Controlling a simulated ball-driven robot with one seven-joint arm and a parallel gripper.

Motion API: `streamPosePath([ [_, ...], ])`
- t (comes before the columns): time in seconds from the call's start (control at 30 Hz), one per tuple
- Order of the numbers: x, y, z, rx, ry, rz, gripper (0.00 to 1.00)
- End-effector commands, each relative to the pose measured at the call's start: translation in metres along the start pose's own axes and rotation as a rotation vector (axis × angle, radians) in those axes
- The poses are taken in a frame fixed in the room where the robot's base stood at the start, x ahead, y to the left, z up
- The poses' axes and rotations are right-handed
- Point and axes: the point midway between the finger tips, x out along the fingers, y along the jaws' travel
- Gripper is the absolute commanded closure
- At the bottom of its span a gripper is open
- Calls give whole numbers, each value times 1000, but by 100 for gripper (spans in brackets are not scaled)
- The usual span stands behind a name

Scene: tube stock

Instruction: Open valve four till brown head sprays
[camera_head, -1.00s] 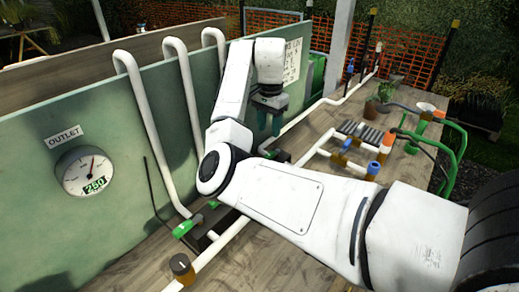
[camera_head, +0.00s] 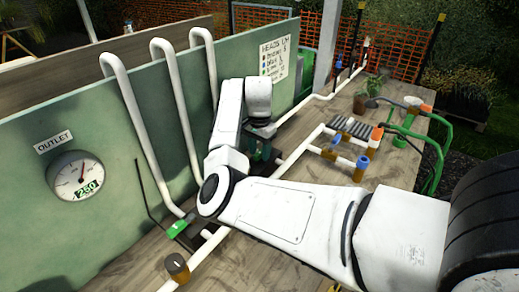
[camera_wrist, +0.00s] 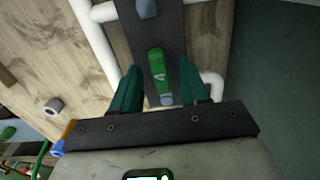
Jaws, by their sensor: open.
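A green valve handle marked 4 (camera_wrist: 158,72) lies on a dark plate in the wrist view. My gripper (camera_wrist: 158,66) is open, with one teal finger on each side of the handle; I cannot tell whether they touch it. In the head view my gripper (camera_head: 262,138) is low by the bench, behind my arm, and hides the valve. Brown fittings show on the pipework, one at the front (camera_head: 177,267) and one farther right (camera_head: 329,152). No spray is visible.
A green panel carries an outlet gauge (camera_head: 75,176) reading 250, a heads sign (camera_head: 275,58) and white bent pipes (camera_head: 137,125). Another green valve handle (camera_head: 178,228) is nearer. Blue-capped (camera_head: 361,166) and orange-capped (camera_head: 377,134) pipes, a plant (camera_head: 370,90) and green hoses (camera_head: 430,150) stand right.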

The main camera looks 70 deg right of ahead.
Motion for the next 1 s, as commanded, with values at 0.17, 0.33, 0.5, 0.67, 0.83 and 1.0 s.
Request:
streamPosePath([
  [0.17,0,0,0,0,0,0,70],
  [0.33,0,0,0,0,0,0,86],
  [0.5,0,0,0,0,1,0,100],
  [0.67,-1,0,0,0,1,0,100],
  [0.83,-1,0,0,0,1,0,100],
  [1.0,0,0,-2,-1,1,0,100],
])
